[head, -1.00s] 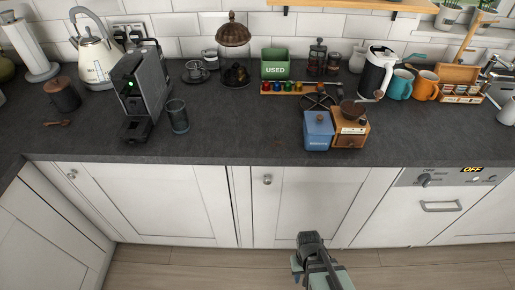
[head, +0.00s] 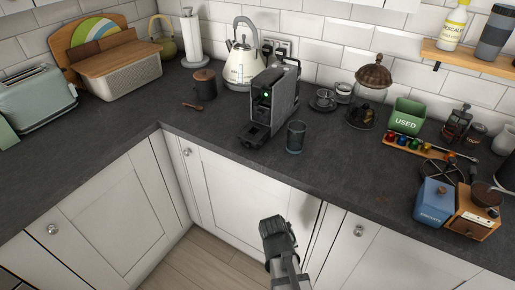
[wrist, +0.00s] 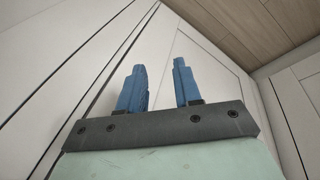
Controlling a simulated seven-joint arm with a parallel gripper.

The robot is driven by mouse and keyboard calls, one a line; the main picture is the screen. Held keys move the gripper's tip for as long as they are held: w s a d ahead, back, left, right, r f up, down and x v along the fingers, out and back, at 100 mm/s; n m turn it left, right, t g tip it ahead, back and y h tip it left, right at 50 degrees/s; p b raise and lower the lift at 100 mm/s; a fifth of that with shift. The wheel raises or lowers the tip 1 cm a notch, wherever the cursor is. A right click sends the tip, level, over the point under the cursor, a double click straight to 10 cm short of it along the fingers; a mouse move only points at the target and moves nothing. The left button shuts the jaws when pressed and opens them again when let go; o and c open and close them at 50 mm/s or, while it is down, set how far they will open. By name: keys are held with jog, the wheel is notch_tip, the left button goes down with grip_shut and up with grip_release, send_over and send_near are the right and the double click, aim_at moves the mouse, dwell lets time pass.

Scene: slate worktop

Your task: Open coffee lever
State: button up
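The coffee machine (head: 277,102) is a dark grey and black pod machine with a small green light on its front. It stands on the worktop near the middle of the head view. Its lever cannot be made out clearly at this size. My gripper (head: 273,226) is below the worktop's front edge, in front of the white cabinet doors and well apart from the machine. In the wrist view its two blue fingers (wrist: 159,88) are spread apart with nothing between them, facing the cabinet doors and floor.
A dark glass (head: 296,137) stands just right of the machine. A white kettle (head: 241,60) is behind it to the left. A brown-lidded canister (head: 204,86) stands further left. A green USED box (head: 406,117) and coffee pods are to the right.

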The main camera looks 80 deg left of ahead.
jog(key=s+a+r+n+t+y, duration=0.1)
jog(key=s+a+r+n+y, duration=0.1)
jog(key=s+a+r, duration=0.65)
jog(key=n+t+y, duration=0.7)
jog(key=t+y, duration=0.2)
send_near(256, 87)
jog(key=x, duration=0.9)
jog(key=shift+w+a, duration=0.15)
jog(key=shift+a, duration=0.05)
grip_shut()
